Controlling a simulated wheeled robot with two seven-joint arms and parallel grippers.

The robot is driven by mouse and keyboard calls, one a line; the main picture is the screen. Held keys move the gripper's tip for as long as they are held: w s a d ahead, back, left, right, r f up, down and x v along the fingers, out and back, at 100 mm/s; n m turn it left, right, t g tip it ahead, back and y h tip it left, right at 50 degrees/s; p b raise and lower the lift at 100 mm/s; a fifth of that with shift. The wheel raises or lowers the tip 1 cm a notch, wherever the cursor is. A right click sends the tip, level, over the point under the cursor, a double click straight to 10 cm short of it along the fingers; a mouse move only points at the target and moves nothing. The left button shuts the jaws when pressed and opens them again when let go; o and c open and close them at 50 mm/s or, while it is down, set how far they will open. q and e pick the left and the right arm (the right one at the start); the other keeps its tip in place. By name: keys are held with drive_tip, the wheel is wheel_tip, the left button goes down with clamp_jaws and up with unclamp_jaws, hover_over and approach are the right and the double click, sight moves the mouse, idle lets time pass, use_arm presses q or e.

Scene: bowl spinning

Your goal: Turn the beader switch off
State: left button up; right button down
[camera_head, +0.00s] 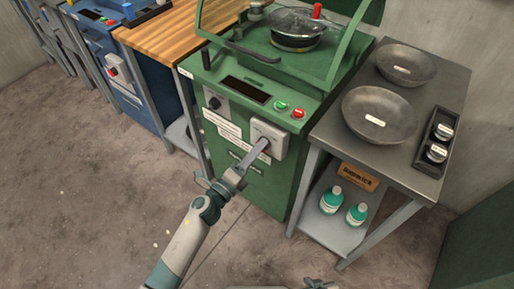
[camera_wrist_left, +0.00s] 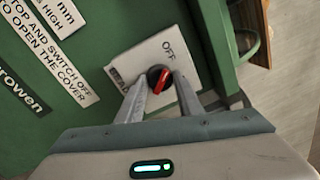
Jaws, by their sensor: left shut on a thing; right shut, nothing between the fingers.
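The beader switch is a red and black rotary knob (camera_wrist_left: 160,80) on a white plate (camera_wrist_left: 138,62). The plate is lettered OFF on one side, with a partly covered word on another. In the head view it is the white box (camera_head: 268,136) on the front of the green machine. My left gripper (camera_wrist_left: 162,92) is shut on the knob, one finger on each side. The red bar lies slanted, its upper end towards the OFF lettering; its exact setting is unclear. In the head view the left fingers (camera_head: 262,148) reach the box and hide the knob. My right gripper (camera_head: 320,284) is only partly visible at the bottom edge.
A grey table (camera_head: 350,140) with metal bowls stands close on the right. Open floor (camera_head: 90,200) lies at left.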

use_arm(q)
drive_tip(key=shift+n, duration=0.7)
use_arm(e)
drive_tip(key=shift+w+a+r, duration=0.15)
drive_tip(key=shift+a+r, duration=0.05)
drive_tip(key=shift+a, duration=0.05)
drive_tip(key=shift+w+t, duration=0.1)
drive_tip(key=shift+t, duration=0.2)
use_arm(q)
drive_tip(key=o, duration=1)
drive_tip(key=shift+o, duration=0.2)
use_arm(e)
drive_tip(key=shift+a, duration=0.1)
use_arm(q)
drive_tip(key=shift+s, duration=0.1)
drive_tip(key=b+v, duration=0.2)
drive_tip(key=v, duration=1.5)
drive_tip(key=shift+s+b, duration=0.2)
drive_tip(key=shift+b, duration=0.1)
use_arm(e)
drive_tip(key=s+d+f+g, duration=0.1)
drive_tip(key=s+d+g, duration=0.1)
drive_tip(key=d, duration=0.1)
drive_tip(key=shift+s+f+h, duration=0.3)
drive_tip(key=shift+s+f, duration=0.05)
drive_tip(key=shift+f, duration=0.05)
use_arm(q)
drive_tip(key=shift+f, duration=0.1)
